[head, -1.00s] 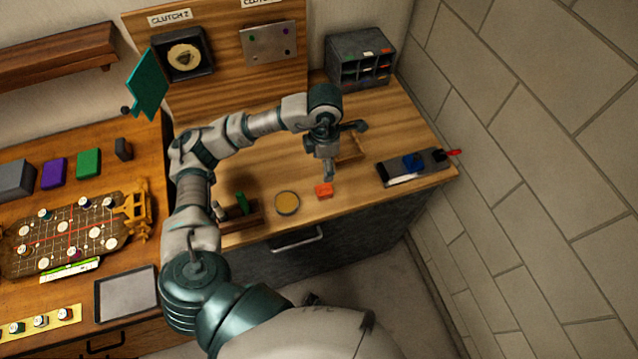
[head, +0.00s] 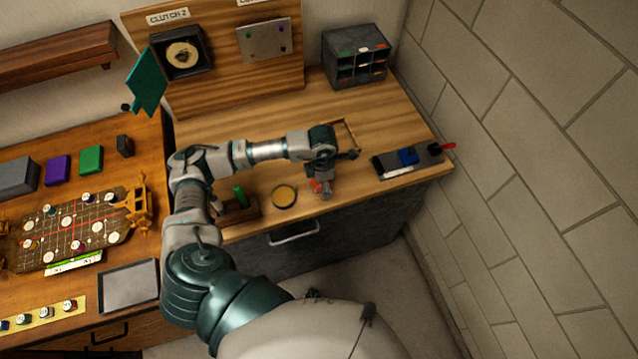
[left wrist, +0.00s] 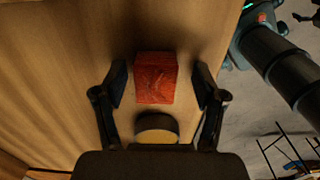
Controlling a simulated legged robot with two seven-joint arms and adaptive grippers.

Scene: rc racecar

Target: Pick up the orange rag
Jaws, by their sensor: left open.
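The orange rag (left wrist: 156,78) is a small, block-shaped, folded piece on the wooden bench top. In the left wrist view it lies between the two open fingers of my left gripper (left wrist: 160,88), with a gap on both sides. In the head view only a bit of the rag (head: 315,185) shows, mostly hidden by my left gripper (head: 325,190), which points down over it near the bench's front edge. My right gripper is not in view.
A round yellow-topped tin (head: 284,196) stands just left of the rag. A wooden holder with a green item (head: 239,208) is further left. A dark tool block (head: 408,160) lies to the right. A drawer cabinet (head: 357,55) stands at the back.

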